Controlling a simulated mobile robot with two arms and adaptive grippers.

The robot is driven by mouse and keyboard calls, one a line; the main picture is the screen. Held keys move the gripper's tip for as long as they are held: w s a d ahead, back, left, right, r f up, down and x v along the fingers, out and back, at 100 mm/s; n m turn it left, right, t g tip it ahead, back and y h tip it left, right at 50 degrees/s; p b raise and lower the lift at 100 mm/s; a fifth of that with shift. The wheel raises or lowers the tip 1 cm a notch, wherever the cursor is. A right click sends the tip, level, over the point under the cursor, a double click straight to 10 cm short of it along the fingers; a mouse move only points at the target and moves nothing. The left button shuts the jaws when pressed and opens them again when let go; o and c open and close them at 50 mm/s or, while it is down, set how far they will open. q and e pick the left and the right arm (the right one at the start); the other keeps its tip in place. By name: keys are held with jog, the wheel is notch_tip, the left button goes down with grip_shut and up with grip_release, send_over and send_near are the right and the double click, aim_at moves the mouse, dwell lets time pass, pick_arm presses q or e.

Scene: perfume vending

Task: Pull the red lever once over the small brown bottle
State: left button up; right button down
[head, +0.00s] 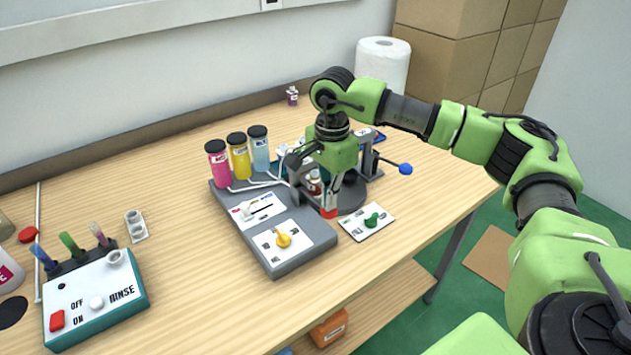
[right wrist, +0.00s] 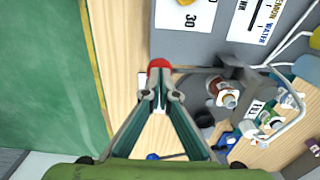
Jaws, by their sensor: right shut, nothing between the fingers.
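The red lever's end (head: 329,212) shows at the tips of my right gripper (head: 333,200) in the head view. In the right wrist view the red end (right wrist: 159,64) lies just beyond the closed fingertips (right wrist: 158,98); I cannot tell if they touch. My right gripper is shut with nothing between the fingers. The small brown bottle (head: 314,184) stands in the dispenser just left of the gripper, partly hidden by it. In the right wrist view the bottle (right wrist: 228,98) has a white and red label and sits right of the fingertips. My left gripper is not in view.
A blue-knobbed lever (head: 405,169) and a plate with a green knob (head: 371,221) are at the right. A rinse box (head: 130,282) stands at left. The front middle of the table is clear.

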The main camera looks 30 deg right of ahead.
jog(key=shift+r+p, duration=1.55)
jog(key=shift+r, duration=1.15)
jog(key=shift+f, duration=0.1)
